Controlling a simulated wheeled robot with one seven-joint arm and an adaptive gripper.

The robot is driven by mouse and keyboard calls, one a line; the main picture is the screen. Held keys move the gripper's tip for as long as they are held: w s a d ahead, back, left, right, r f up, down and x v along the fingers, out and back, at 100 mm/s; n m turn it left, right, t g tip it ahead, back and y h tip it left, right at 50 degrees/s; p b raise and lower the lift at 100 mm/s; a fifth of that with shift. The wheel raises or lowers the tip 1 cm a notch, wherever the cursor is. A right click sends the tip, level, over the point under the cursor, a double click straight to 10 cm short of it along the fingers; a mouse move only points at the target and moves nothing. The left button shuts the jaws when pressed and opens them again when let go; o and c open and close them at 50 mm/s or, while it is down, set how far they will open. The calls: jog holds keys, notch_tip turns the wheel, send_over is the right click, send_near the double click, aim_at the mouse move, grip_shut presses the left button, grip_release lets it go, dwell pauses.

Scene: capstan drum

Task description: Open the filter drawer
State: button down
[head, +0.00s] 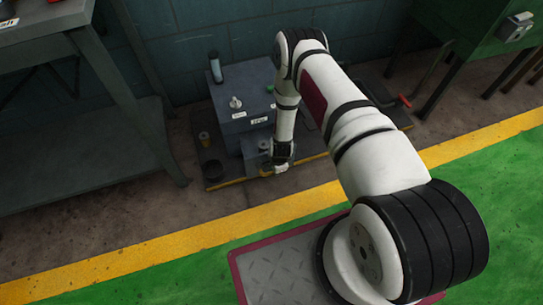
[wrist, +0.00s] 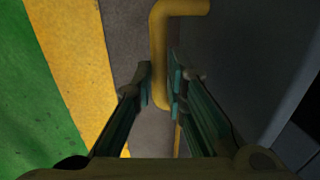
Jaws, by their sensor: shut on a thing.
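My gripper (wrist: 160,88) is shut on a yellow bar handle (wrist: 158,45), which passes between its two fingertips in the wrist view. The handle bends right at its top toward a dark grey panel (wrist: 250,60). In the head view, my gripper (head: 281,153) is low at the front of a grey machine box (head: 235,92) with white labels. A smaller grey block (head: 251,157) stands out from the front of the box beside my gripper. My arm and gripper hide part of this front, so I cannot tell how far the drawer is open.
The box stands on a low platform with a yellow edge (head: 229,182) by the wall. A dark round dish (head: 213,170) is to its left. A grey bench (head: 75,185) is at left, a green cabinet (head: 465,30) at right. Floor in front is clear.

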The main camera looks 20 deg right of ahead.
jog(key=shift+s+p, duration=0.4)
jog(key=shift+s, duration=1.2)
jog(key=c, duration=1.6)
grip_release()
notch_tip(320, 180, up, 12)
jog(key=s, duration=0.2)
jog(key=shift+f, duration=0.1)
